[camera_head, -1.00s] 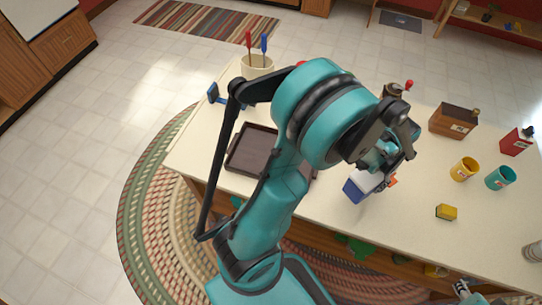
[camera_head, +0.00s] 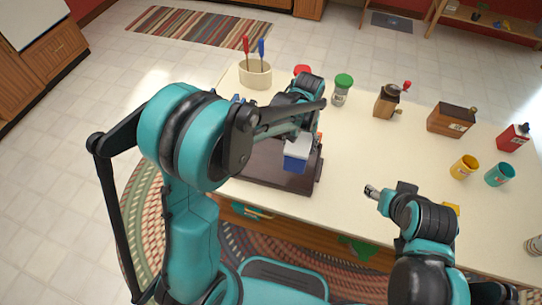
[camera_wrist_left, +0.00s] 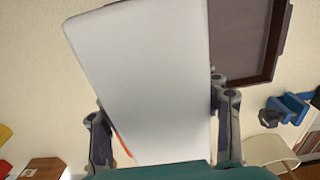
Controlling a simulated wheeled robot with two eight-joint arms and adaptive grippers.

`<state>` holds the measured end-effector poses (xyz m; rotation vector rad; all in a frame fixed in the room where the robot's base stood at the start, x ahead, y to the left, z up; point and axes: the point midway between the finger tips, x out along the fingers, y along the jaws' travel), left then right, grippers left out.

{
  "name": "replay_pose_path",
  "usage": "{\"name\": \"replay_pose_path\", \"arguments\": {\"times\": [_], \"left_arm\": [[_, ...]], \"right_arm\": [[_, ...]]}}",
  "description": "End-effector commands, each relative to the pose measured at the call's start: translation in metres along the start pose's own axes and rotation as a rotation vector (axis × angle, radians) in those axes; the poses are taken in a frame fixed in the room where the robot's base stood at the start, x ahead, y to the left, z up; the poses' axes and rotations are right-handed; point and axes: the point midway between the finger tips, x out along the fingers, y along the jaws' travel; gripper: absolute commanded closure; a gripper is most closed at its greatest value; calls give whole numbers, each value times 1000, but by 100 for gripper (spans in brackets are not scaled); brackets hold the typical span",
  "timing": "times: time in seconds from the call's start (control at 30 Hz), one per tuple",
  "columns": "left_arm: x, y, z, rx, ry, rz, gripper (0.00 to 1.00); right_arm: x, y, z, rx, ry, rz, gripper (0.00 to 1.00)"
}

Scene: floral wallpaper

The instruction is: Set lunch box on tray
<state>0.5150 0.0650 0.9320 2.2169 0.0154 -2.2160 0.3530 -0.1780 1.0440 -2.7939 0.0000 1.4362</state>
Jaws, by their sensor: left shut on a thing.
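The lunch box (camera_head: 297,158), blue with a white lid, is in my left gripper (camera_head: 308,138). In the left wrist view the lunch box's pale face (camera_wrist_left: 145,80) fills the middle, with a finger of my left gripper (camera_wrist_left: 162,125) on each side. The dark brown tray (camera_head: 258,168) lies on the table, partly hidden by my left arm. In the head view the box overlaps the tray's right part; its height above it is hard to judge. The tray also shows in the left wrist view (camera_wrist_left: 275,45). My right gripper (camera_head: 372,192) is over the table, right of the tray.
A utensil crock (camera_head: 255,76), a green-lidded jar (camera_head: 341,92) and a grinder (camera_head: 387,103) stand along the back. A wooden box (camera_head: 450,121), yellow cup (camera_head: 464,167), teal cup (camera_head: 499,174) and red container (camera_head: 514,138) are at right. The table's middle is bare.

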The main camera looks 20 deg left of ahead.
Motion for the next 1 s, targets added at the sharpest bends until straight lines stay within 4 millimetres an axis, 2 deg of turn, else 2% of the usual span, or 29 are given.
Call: {"name": "replay_pose_path", "arguments": {"times": [0.03, 0.2, 0.4, 0.6, 0.83, 1.0], "left_arm": [[11, -13, -2, -8, 0, 0, 72], [37, -55, -8, -7, 0, 0, 72], [56, -88, -13, -4, 0, 0, 72], [64, -96, -14, -1, 0, 0, 72], [98, -96, -14, 0, 0, 0, 72], [99, -96, -14, 0, 0, 0, 72]], "right_arm": [[6, 0, 4, 0, 0, 0, 44], [17, 0, 12, 0, 0, 0, 44], [25, 0, 18, 0, 0, 0, 44], [28, 0, 20, 0, 0, 0, 44], [41, 0, 30, 0, 0, 0, 44], [40, 0, 29, 0, 0, 0, 44]]}}
